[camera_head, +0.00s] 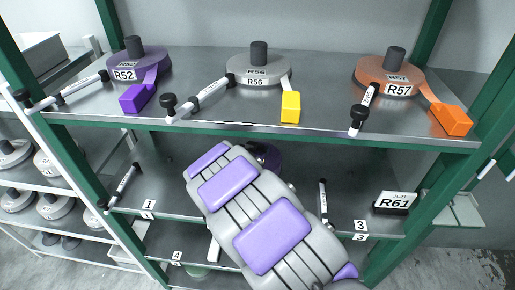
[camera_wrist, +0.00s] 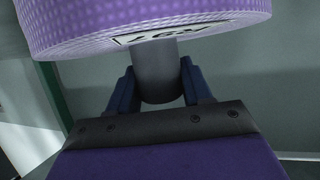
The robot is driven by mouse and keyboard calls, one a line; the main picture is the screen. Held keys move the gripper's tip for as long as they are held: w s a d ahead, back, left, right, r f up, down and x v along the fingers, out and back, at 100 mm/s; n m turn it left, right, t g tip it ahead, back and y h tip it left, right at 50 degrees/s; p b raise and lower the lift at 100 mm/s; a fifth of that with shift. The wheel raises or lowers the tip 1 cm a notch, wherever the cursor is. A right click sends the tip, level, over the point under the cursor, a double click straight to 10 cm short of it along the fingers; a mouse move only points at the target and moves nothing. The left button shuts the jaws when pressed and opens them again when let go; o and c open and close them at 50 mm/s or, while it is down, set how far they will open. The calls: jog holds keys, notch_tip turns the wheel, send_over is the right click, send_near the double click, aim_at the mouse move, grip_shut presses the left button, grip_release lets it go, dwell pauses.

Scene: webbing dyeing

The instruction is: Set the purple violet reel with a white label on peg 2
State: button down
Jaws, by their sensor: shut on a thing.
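In the wrist view, a purple violet reel (camera_wrist: 150,22) with a white label (camera_wrist: 165,34) fills the top. The label is upside down and hard to read. My gripper (camera_wrist: 157,88) is shut on the grey post under the reel, one dark blue finger on each side. In the head view, my arm covers the middle of the second shelf. A small part of the violet reel (camera_head: 266,155) shows behind it. Peg 1 (camera_head: 123,186) and peg 3 (camera_head: 323,204) show above shelf tags 1 and 3. Peg 2 and its tag are hidden behind my arm.
The top shelf (camera_head: 205,70) holds a purple reel R52 (camera_head: 138,57), a grey reel R56 (camera_head: 258,66) and an orange reel R57 (camera_head: 390,75). Its front edge passes just above my arm. A label block R61 (camera_head: 396,202) sits at the second shelf's right. Green posts (camera_head: 75,155) stand at the sides.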

jog(key=shift+c, duration=2)
grip_release()
jog(key=p+v, duration=0.5)
jog(key=v, duration=1.2)
jog(key=shift+s, duration=0.2)
